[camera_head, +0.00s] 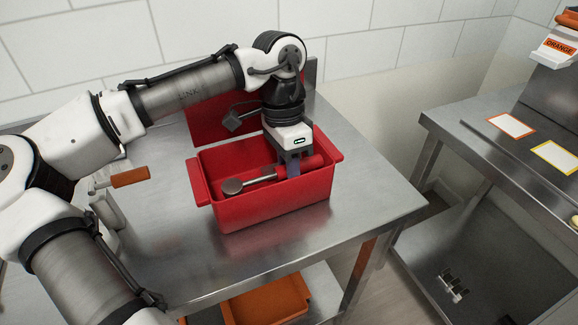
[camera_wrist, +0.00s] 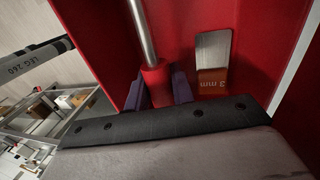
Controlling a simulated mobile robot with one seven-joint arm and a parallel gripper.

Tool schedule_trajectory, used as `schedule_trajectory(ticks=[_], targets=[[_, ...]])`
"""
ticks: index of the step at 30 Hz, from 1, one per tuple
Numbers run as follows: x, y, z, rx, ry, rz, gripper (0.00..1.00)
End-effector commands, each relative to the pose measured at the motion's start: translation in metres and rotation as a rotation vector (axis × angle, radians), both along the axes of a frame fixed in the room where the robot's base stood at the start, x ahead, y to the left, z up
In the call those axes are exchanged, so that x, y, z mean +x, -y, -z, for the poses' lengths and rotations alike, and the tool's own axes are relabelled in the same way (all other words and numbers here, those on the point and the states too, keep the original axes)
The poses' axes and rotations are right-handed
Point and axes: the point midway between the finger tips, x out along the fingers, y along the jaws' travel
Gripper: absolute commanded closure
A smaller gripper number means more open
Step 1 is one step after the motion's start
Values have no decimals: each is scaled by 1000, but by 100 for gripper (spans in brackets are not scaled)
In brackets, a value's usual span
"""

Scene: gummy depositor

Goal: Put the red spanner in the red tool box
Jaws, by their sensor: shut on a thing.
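The red tool box (camera_head: 270,208) stands open on the steel table. My gripper (camera_head: 292,168) points down into its opening, near the right end. It is shut on the red handle of the red spanner (camera_head: 262,181), whose silver shaft runs left to a round metal end. The spanner lies across within the box's opening; I cannot tell whether it touches the floor of the box. In the wrist view, the spanner's red handle (camera_wrist: 155,82) sits between my purple fingertips (camera_wrist: 160,90), with red box walls around it.
A metal piece marked "3 mm" (camera_wrist: 211,65) lies beside the spanner in the wrist view. A red panel (camera_head: 205,115) stands behind the box. An orange-handled thing (camera_head: 130,177) is at the table's left. The table front (camera_head: 200,265) is clear. An orange tray (camera_head: 270,302) sits below.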

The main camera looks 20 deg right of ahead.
Motion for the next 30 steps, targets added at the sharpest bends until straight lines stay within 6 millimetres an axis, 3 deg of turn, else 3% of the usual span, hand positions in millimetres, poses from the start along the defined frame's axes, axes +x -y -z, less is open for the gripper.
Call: schedule_trajectory(ticks=[2,3,5,14,20,30], targets=[[0,0,0,0,0,0,100],[0,0,0,0,0,0,75],[0,0,0,0,0,0,67],[0,0,0,0,0,-1,67],[1,0,-11,2,4,-3,67],[16,1,-87,-4,-1,1,67]])
